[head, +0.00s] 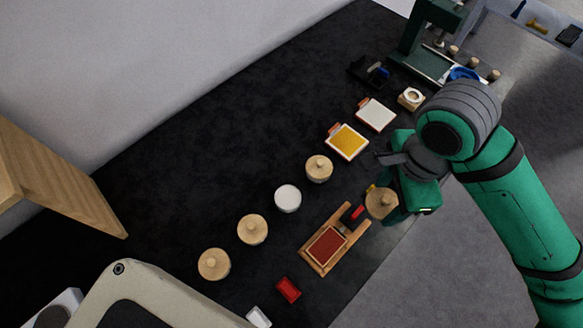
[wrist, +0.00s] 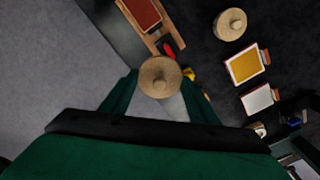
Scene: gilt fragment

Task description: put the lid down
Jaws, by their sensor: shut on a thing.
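My gripper (head: 387,201) is shut on a round wooden lid (head: 380,206) with a small knob on top. In the wrist view the lid (wrist: 160,78) sits between the two green fingers of my gripper (wrist: 161,86). In the head view it is beside the right end of a wooden tray, near the counter's front edge; its height above the counter is hard to tell. A white round pot (head: 288,198) stands without a wooden lid, left of the tray. Wooden-lidded round pots (head: 319,168), (head: 252,229) and (head: 214,264) stand in a row with it.
The wooden tray (head: 303,249) holds a dark red pad. A red block (head: 288,290) lies near it. A yellow-topped tile (head: 347,141) and a white tile (head: 376,114) lie farther back. The dark counter (head: 190,160) is bare left of the pots.

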